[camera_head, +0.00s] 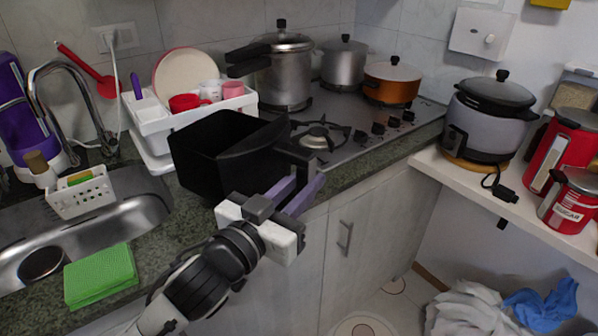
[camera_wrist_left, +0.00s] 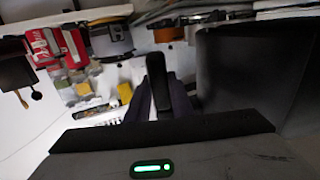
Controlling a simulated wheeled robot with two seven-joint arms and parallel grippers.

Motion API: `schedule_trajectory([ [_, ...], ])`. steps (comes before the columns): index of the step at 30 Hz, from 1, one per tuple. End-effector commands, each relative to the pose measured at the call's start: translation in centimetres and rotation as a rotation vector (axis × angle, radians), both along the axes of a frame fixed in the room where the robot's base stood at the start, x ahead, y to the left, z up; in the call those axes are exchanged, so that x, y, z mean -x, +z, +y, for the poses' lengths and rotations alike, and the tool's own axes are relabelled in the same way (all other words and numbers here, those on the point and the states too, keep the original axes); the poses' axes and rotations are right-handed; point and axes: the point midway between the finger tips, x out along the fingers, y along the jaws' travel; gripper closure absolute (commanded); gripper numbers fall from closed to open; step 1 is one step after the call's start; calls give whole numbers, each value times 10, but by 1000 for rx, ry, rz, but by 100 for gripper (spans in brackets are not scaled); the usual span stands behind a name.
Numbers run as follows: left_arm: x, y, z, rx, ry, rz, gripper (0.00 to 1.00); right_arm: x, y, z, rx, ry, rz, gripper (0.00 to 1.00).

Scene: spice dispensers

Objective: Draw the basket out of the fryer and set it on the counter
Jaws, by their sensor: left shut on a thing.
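The black basket (camera_head: 215,150) is an open-topped box in the head view, at the counter's front edge between the sink and the stove. Its handle (camera_head: 296,153) points right, toward the camera. My left gripper (camera_head: 300,180) is shut on this handle. In the left wrist view the basket wall (camera_wrist_left: 235,75) fills the right side, and the handle (camera_wrist_left: 158,85) runs between the fingers. I cannot tell whether the basket's underside touches the counter. The fryer's body cannot be made out in either view. My right gripper is not in view.
A white dish rack (camera_head: 155,120) with a plate and cups stands behind the basket. The stove (camera_head: 360,125) with several pots is to the right. The sink (camera_head: 130,215) and a green cloth (camera_head: 100,275) are to the left. Little bare counter (camera_head: 350,178) shows at the front.

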Motion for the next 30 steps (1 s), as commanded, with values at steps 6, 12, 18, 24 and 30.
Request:
schedule_trajectory([
  [6,-17,8,2,-6,-139,-17,100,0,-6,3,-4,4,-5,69],
  [12,-24,17,7,-4,-178,-15,100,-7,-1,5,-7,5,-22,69],
  [18,-24,18,7,-2,-183,-12,100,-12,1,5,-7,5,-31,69],
  [24,-24,18,7,-1,-183,-12,100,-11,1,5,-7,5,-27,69],
  [30,-22,21,9,1,-186,-14,100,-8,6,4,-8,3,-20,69],
])
